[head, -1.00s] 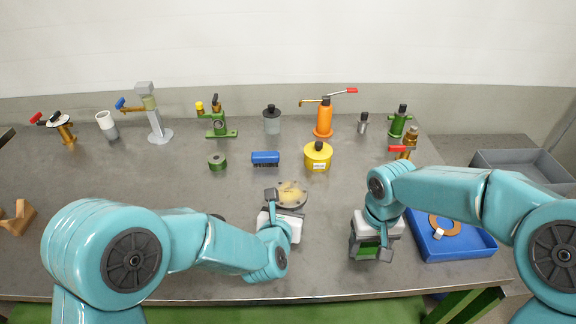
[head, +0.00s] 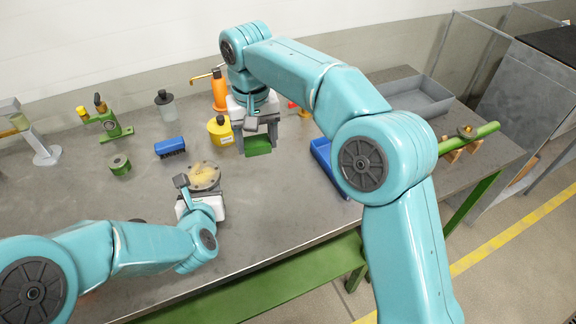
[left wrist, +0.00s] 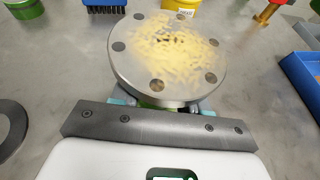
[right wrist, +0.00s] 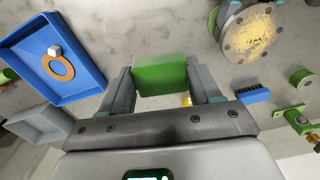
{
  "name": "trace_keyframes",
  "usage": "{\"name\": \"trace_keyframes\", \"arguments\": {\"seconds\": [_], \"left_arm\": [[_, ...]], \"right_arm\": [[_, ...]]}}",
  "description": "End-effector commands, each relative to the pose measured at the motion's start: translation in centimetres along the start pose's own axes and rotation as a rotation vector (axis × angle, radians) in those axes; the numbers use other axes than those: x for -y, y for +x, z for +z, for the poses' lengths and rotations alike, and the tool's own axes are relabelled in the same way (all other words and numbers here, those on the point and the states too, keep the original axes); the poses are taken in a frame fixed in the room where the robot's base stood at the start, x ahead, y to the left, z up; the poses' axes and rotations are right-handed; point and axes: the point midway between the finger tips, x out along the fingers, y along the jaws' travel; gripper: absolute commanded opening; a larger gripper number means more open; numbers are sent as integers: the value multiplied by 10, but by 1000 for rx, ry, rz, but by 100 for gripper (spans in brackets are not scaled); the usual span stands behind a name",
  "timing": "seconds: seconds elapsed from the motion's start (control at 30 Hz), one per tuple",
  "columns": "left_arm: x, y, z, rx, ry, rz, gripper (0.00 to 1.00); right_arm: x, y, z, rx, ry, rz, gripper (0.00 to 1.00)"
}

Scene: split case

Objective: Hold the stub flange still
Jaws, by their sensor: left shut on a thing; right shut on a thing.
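The stub flange (head: 204,176) is a round grey metal disc with bolt holes and a patchy yellowish layer on its top face. It stands on the bench and fills the upper middle of the left wrist view (left wrist: 150,88). My left gripper (head: 192,192) is shut on it from the front; the fingers are mostly hidden under the disc. My right gripper (head: 256,134) is shut on a green block (right wrist: 160,76), held between both fingers in the right wrist view. The block is above the bench, right of and behind the flange, apart from it.
A blue tray (right wrist: 88,38) holds a tan ring and a small white block. A grey bin (head: 420,98) and a green pipe (head: 470,138) are at right.

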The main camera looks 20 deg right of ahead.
Motion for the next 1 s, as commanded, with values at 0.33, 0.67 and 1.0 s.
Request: {"name": "trace_keyframes", "arguments": {"seconds": [0.33, 0.67, 1.0], "left_arm": [[0, 0, -10, -24, 0, -2, 6], [0, 0, -10, -24, 0, -2, 6], [0, 0, -10, -24, 0, -2, 6]], "right_arm": [[87, -17, -8, 0, -78, 0, 38], [127, -2, 4, 0, -151, 1, 38], [132, 18, 6, 0, -159, 2, 38]]}}
